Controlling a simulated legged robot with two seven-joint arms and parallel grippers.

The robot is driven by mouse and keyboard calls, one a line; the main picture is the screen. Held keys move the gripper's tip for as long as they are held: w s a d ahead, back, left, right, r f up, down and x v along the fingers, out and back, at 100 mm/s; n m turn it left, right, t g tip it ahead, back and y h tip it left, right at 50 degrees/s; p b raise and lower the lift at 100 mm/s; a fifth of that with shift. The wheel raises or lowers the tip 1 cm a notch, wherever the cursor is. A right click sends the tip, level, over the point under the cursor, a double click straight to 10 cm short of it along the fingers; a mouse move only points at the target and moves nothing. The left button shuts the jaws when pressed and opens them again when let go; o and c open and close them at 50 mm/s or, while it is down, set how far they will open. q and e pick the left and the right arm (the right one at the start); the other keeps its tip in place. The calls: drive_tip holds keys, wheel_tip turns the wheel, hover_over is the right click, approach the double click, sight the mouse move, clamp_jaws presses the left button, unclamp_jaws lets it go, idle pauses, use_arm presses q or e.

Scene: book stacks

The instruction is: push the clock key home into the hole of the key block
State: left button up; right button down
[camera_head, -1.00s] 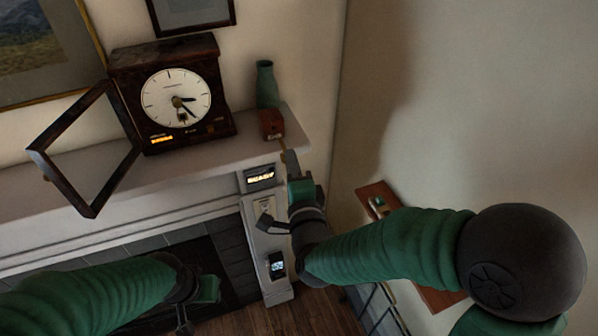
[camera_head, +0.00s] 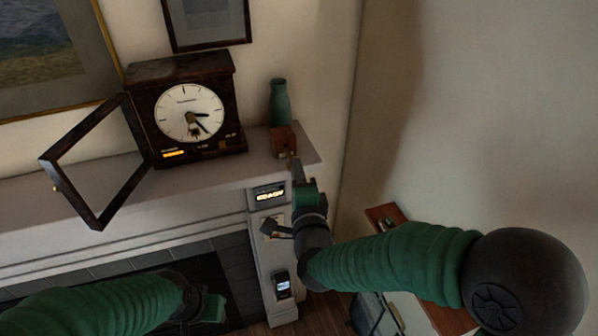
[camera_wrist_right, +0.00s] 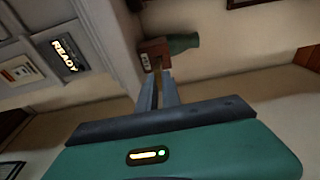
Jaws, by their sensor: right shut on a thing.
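The key block (camera_head: 284,141) is a small reddish-brown block near the right end of the mantel shelf. It also shows in the right wrist view (camera_wrist_right: 152,50), just beyond my fingertips. My right gripper (camera_head: 296,168) is just in front of the block and shut on the clock key. A little of the brass-coloured key (camera_wrist_right: 158,71) shows between the fingers, reaching to the block's near face. The fingers hide most of it, and I cannot tell how deep its end sits in the hole. My left gripper (camera_head: 212,306) is low at the left, away from the block; its jaws are unclear.
A green vase (camera_head: 279,104) stands right behind the block. A dark clock (camera_head: 190,112) with its glass door (camera_head: 95,160) swung open stands to the left on the mantel (camera_head: 190,177). A lit READY panel (camera_wrist_right: 66,55) is below the shelf. The side wall is close on the right.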

drive_tip(key=shift+s+a+r, duration=0.1)
drive_tip(key=shift+a, duration=0.15)
drive_tip(key=shift+d, duration=0.35)
drive_tip(key=shift+b, duration=0.3)
drive_tip(key=shift+a, duration=0.15)
drive_tip(key=shift+d+b, duration=0.3)
drive_tip(key=shift+w+a, duration=0.25)
drive_tip(key=shift+w, duration=0.35)
idle(0.3)
